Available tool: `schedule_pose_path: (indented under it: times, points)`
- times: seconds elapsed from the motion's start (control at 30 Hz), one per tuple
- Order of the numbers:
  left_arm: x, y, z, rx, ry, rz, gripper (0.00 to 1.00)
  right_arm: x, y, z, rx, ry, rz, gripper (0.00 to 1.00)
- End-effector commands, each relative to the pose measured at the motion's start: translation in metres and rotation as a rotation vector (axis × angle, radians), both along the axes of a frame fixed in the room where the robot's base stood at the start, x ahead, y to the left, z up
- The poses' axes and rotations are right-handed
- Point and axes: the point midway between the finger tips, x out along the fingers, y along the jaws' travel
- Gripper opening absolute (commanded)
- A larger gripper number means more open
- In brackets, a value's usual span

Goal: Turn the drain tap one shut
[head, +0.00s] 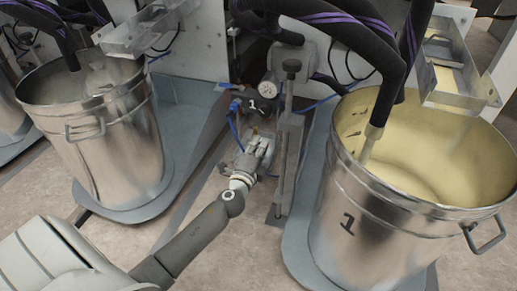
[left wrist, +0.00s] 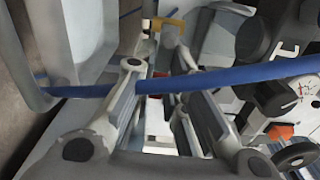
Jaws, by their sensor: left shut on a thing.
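My left gripper (head: 258,148) reaches in among the pump fittings between the two metal drums. In the left wrist view its fingers (left wrist: 163,48) point away from the camera and close in on a small part at the tips. A yellow-tan handle (left wrist: 170,22) shows right at the fingertips; I take it for drain tap one. The grip itself is small and partly hidden, and the tap's exact angle is unclear. In the head view the gripper covers the tap. My right gripper is not in view.
A blue hose (left wrist: 235,77) crosses the left wrist view in front of the fingers. A gauge (head: 268,89) and a grey upright post (head: 288,150) stand close to the gripper. Drum 1 (head: 350,222) is at right, another drum (head: 120,150) at left.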

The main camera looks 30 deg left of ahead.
Motion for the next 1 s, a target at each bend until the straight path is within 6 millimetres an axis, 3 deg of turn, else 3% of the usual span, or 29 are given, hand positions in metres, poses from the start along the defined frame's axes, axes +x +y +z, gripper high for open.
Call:
schedule_pose_path:
  times: [0.73,0.77,0.8,0.93,1.0]
  points:
    - [-0.0003,0.0002,0.0020,-0.094,-0.021,0.001,0.00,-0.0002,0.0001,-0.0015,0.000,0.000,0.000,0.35]
    - [-0.0003,0.0002,0.0020,-0.094,-0.021,0.001,0.14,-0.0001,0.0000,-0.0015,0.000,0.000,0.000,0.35]
    - [-0.0003,0.0002,0.0021,-0.094,-0.021,0.001,0.19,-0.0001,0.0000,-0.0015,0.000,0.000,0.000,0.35]
    - [-0.0002,0.0001,0.0023,-0.093,-0.021,0.001,0.35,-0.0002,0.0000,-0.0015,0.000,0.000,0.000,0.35]
    - [-0.0002,0.0001,0.0024,-0.092,-0.021,0.001,0.35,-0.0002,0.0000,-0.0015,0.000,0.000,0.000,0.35]
